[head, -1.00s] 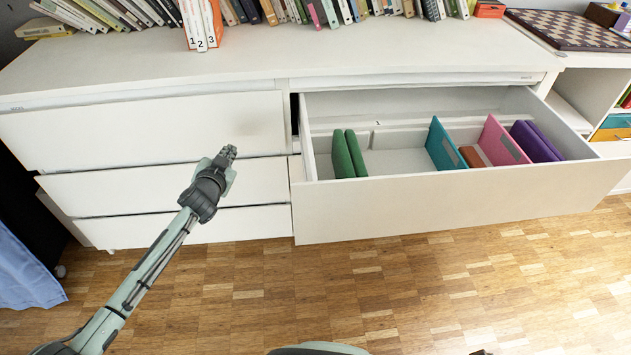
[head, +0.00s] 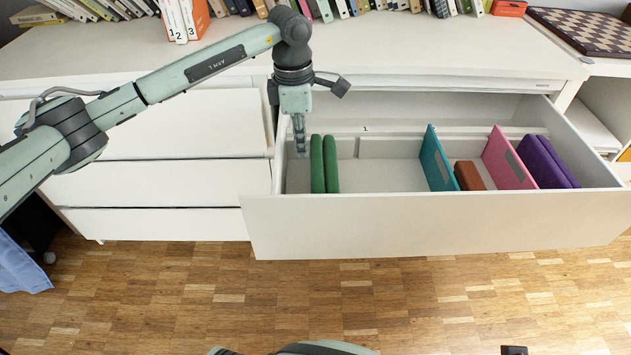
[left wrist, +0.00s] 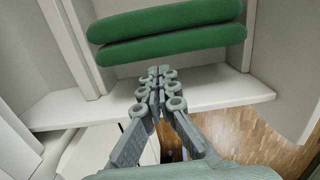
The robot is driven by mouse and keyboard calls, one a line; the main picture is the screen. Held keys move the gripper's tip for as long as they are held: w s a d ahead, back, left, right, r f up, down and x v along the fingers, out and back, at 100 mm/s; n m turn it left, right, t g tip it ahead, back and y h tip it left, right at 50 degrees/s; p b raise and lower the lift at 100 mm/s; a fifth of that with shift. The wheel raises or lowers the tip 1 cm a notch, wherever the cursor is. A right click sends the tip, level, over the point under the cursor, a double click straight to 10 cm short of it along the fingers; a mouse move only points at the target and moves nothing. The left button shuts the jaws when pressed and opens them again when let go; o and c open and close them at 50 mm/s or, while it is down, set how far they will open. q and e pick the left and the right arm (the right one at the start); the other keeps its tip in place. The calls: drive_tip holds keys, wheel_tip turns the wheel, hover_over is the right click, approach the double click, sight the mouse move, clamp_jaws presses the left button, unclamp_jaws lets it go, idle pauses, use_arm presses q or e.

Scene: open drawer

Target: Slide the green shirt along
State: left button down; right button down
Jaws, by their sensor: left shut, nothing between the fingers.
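The green shirt (head: 331,165) stands upright as a folded pair of layers near the left end of the open drawer (head: 420,225). It also shows in the left wrist view (left wrist: 170,32), just beyond the fingertips. My left gripper (head: 300,150) points down into the drawer, between its left wall and the shirt. Its fingers are shut and empty. In the left wrist view the closed fingers (left wrist: 160,78) lie close to the shirt; I cannot tell whether they touch it. My right gripper is not clearly in view.
Right of the shirt the drawer floor is bare up to a teal divider (head: 437,160). Beyond it are a brown folded item (head: 469,176), a pink divider (head: 508,158) and purple folded cloth (head: 548,163). Books (head: 350,10) line the dresser top (head: 400,45).

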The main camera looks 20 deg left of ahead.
sight(305, 194)
use_arm(q)
drive_tip(key=shift+y, duration=0.3)
drive_tip(key=f, duration=0.7)
drive_tip(key=s+f, duration=0.1)
drive_tip(key=f, duration=0.2)
drive_tip(key=shift+d+f, duration=0.25)
drive_tip(key=shift+f, duration=0.1)
use_arm(e)
drive_tip(key=shift+s+a+f, duration=0.1)
drive_tip(key=shift+s+f, duration=0.15)
drive_tip(key=shift+s, duration=0.15)
use_arm(q)
drive_tip(key=shift+d, duration=0.1)
